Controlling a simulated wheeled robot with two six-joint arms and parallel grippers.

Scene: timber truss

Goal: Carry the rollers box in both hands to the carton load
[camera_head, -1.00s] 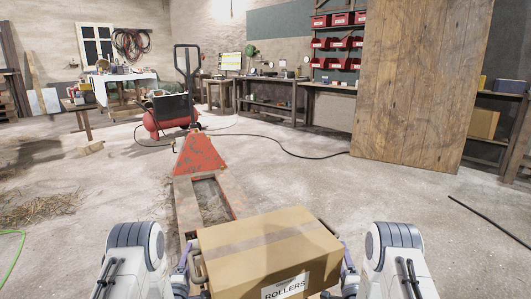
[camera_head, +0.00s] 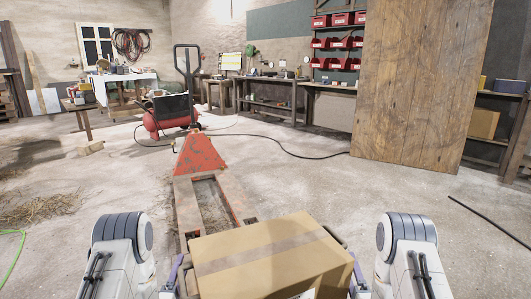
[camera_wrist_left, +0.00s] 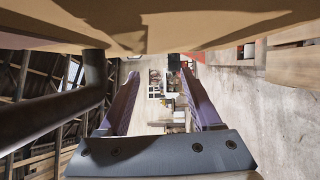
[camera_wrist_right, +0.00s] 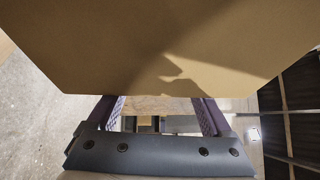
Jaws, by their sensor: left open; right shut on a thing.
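The rollers box (camera_head: 265,250) is a brown taped carton at the bottom middle of the head view, turned slightly and tilted. Its lower part is cut off by the frame. My left gripper (camera_head: 178,278) is at its left side. In the left wrist view its purple fingers (camera_wrist_left: 160,88) are apart with nothing between them; a dark bar (camera_wrist_left: 55,98) is left of them and the box is above. My right gripper (camera_head: 354,288) is at the box's right side. In the right wrist view its fingers (camera_wrist_right: 158,112) meet the box's edge, which hides the grip. No carton load is recognisable.
A red pallet truck (camera_head: 200,155) stands just beyond the box, forks towards me. A red compressor (camera_head: 170,115) and a black hose (camera_head: 300,154) are behind it. A large wooden panel (camera_head: 420,85) stands at the right.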

